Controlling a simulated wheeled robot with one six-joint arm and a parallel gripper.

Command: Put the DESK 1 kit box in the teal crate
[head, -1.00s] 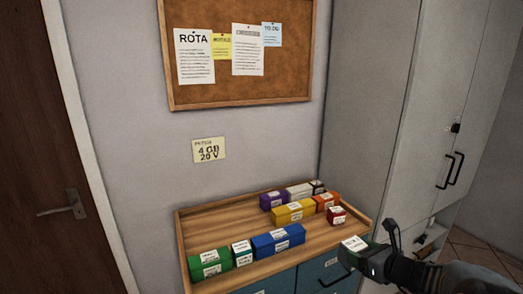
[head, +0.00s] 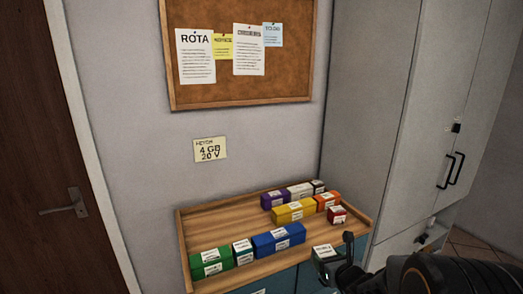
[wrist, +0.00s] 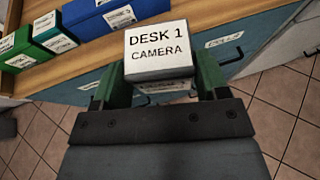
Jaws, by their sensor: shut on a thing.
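A small box (wrist: 158,52) with a white label reading "DESK 1 CAMERA" is between the green fingers of my gripper (wrist: 158,82) in the wrist view. My gripper is shut on it. In the head view the held box (head: 325,251) is off the front right edge of the wooden tray top, with my gripper (head: 335,265) partly hidden behind my dark arm. The teal crate is not recognisable in either view.
Blue (head: 278,239), green (head: 211,262), yellow (head: 294,211), purple (head: 273,200), orange (head: 326,201) and red (head: 337,214) boxes lie on the rimmed wooden top (head: 230,216). Blue-teal drawers (wrist: 185,75) are beneath. A tall grey cabinet (head: 415,120) stands right; tiled floor shows below.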

